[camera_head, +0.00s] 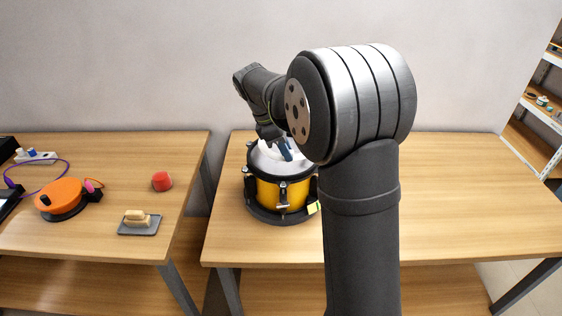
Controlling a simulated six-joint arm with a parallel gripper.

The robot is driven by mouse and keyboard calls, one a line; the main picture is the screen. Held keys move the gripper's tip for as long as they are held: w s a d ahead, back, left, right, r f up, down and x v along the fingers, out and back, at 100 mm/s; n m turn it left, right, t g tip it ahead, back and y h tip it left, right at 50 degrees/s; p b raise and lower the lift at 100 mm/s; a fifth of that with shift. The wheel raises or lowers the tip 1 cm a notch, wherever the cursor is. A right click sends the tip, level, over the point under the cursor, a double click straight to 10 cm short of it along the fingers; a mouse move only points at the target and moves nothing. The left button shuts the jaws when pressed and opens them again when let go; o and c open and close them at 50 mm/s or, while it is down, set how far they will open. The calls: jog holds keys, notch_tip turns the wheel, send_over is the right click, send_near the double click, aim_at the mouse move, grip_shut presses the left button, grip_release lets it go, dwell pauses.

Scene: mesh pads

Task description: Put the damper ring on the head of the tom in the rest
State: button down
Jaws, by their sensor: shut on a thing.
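The tom (266,192) has a yellow shell, black hoops and metal lugs. It stands upright in a dark round rest (272,217) near the left side of the right table. Its pale head (266,166) shows only in part, behind my arm. My gripper (285,153) is low over the head, shut on a whitish thing (268,149), which seems to be the damper ring. My arm hides much of it, so I cannot tell whether it touches the head.
A yellow tag (312,208) is at the rest's right edge. The right table (460,200) is clear on its right. Across a gap, the left table holds an orange reel (62,193), a red object (162,181) and a grey tray (128,230).

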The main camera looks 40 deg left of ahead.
aim_at(278, 157)
jog(key=shift+s+a+f, duration=0.3)
jog(key=shift+a+f, duration=0.15)
jog(key=shift+a, duration=0.2)
jog(key=shift+f, duration=1.95)
jog(key=shift+f, duration=0.1)
jog(key=c, duration=1.6)
grip_release()
jog(key=v, duration=1.2)
